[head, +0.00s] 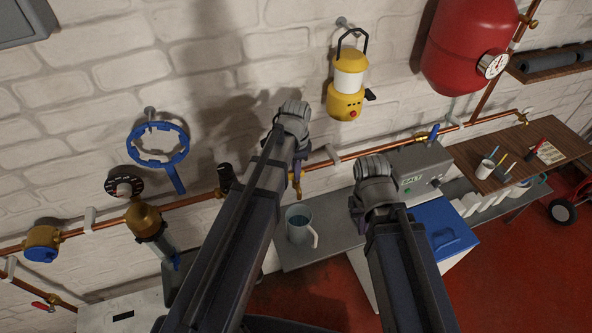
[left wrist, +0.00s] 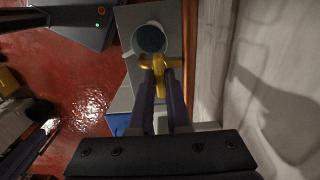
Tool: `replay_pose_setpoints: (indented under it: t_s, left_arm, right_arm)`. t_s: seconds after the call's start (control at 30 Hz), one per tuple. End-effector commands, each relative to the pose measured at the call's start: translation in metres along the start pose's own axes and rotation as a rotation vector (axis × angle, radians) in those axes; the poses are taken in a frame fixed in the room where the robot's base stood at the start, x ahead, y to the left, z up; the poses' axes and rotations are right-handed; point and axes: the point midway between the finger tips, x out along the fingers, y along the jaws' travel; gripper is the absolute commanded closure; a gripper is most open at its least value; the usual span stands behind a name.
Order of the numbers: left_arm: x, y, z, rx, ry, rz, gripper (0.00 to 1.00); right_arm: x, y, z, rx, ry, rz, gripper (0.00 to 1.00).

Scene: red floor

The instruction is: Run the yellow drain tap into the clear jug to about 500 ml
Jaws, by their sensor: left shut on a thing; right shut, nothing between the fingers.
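The clear jug (head: 299,236) stands on a grey shelf below the yellow drain tap (head: 297,186), its handle to the right. Bluish water shows inside it, but I cannot read the level. In the left wrist view the jug (left wrist: 133,51) is just beyond the tap (left wrist: 160,62). My left gripper (left wrist: 160,72) is shut on the tap's yellow handle. In the head view the left gripper (head: 303,158) is partly hidden by its arm. No stream can be made out. My right gripper (head: 374,208) is shut and empty, right of the jug; its fingers are mostly hidden.
A grey control box (head: 420,172) and a blue-lidded bin (head: 445,232) stand right of the jug. The copper pipe (head: 345,157) runs along the wall. A yellow lantern (head: 348,88) hangs above. A wooden bench (head: 560,140) with small items stands at the far right.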

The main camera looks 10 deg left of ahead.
Motion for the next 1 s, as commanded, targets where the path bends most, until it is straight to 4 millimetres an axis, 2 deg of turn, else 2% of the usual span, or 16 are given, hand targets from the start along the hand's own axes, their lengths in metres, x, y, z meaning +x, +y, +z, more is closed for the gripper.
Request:
replay_pose_setpoints:
  t_s: [0.5, 0.53, 0.77, 1.0]
  left_arm:
    - [0.0001, 0.0004, 0.0003, 0.016, -0.001, 0.001, 1.00]
    - [0.0001, 0.0003, 0.0002, 0.016, -0.001, 0.001, 0.82]
    - [0.0001, 0.0002, 0.0002, 0.015, 0.000, 0.000, 0.56]
    - [-0.0001, 0.0001, 0.0001, 0.014, 0.000, 0.000, 0.55]
  right_arm:
    - [0.0001, 0.0000, 0.0000, 0.000, 0.000, 0.000, 1.00]
    - [0.0001, 0.0000, 0.0000, 0.000, 0.000, 0.000, 1.00]
    - [0.0001, 0.0000, 0.0000, 0.000, 0.000, 0.000, 1.00]
    - [-0.0001, 0.0000, 0.0000, 0.000, 0.000, 0.000, 1.00]
